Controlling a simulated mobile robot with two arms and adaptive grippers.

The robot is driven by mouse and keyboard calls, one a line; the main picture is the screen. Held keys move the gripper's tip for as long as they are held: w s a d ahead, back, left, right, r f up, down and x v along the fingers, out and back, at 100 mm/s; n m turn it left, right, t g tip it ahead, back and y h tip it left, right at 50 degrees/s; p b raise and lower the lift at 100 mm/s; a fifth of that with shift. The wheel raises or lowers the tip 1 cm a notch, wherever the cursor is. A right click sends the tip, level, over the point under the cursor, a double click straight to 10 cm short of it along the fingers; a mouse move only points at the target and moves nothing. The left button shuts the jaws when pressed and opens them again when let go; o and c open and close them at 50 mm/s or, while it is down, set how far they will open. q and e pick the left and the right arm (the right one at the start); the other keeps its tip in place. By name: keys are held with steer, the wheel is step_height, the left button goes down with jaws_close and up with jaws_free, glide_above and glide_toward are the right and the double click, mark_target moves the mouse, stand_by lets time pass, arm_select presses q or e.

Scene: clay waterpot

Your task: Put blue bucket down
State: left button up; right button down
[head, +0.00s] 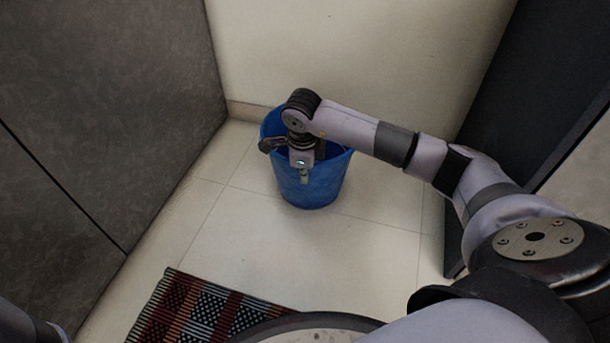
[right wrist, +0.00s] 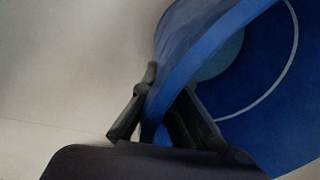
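The blue bucket (head: 312,185) is upright in the corner by the pale wall, at or very near the tiled floor. I cannot tell if its base touches the tiles. My right gripper (head: 304,176) reaches down at the bucket's rim in the head view. In the right wrist view, the fingers of my right gripper (right wrist: 168,88) lie on either side of the bucket's wall (right wrist: 178,65), one outside and one inside, and pinch it. The bucket's inside looks empty where it shows. My left gripper is out of view; only a bit of my left arm shows at the lower left.
A grey patterned cabinet (head: 110,90) stands on the left and a dark panel (head: 530,90) on the right. A checked rug (head: 205,308) lies in front. Bare floor tiles (head: 300,255) are free between the rug and the bucket.

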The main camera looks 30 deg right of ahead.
steer(key=c, duration=2.3)
jaws_free()
steer(key=shift+f, duration=0.15)
steer(key=o, duration=0.5)
